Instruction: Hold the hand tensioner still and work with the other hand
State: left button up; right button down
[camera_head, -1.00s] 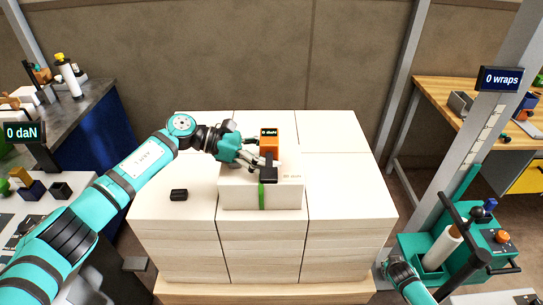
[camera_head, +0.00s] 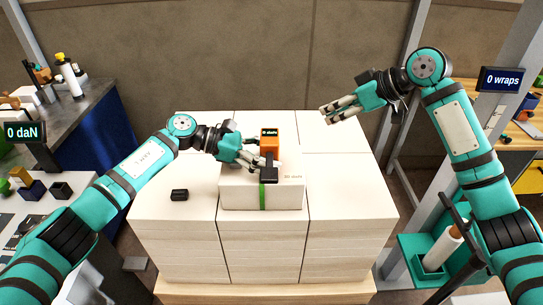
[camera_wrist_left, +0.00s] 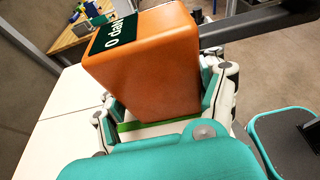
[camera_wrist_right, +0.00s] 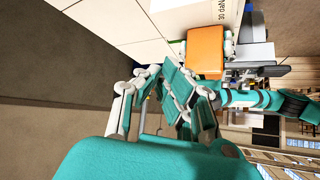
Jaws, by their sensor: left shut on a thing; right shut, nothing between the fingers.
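The hand tensioner (camera_head: 269,146) has an orange body, a black base and a small display reading 0 daN. It sits on a single white ream (camera_head: 236,192) on top of the stack, over a green strap (camera_head: 262,196) that runs down the front. My left gripper (camera_head: 258,160) is shut on the tensioner from the left. In the left wrist view the orange body (camera_wrist_left: 150,65) stands between its fingers. My right gripper (camera_head: 325,114) is shut and empty, in the air to the right of and above the tensioner. The right wrist view shows the tensioner (camera_wrist_right: 206,52) beyond its fingers.
White reams (camera_head: 345,190) form a broad stack on a wooden pallet (camera_head: 265,287). A small black block (camera_head: 180,195) lies on the stack at the left. A wrapping post with a "0 wraps" sign (camera_head: 503,79) stands at the right. The stack's right top is clear.

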jog(key=s+a+r+n+g, duration=0.2)
jog(key=s+a+r+n, duration=0.1)
jog(key=s, duration=0.3)
jog(key=s+a+r+n+g, duration=0.3)
jog(key=s+r+n, duration=0.1)
jog(key=s+r, duration=0.2)
jog(key=shift+s+a+r+n+y, duration=0.2)
jog(key=shift+s+a+n+y, duration=0.2)
jog(key=shift+s, duration=0.35)
send_over(272, 172)
notch_tip(272, 172, down, 7)
jog(key=shift+r, duration=0.1)
notch_tip(272, 172, down, 3)
jog(key=shift+a+r, duration=0.1)
jog(key=shift+r, duration=0.05)
jog(key=shift+f, duration=0.8)
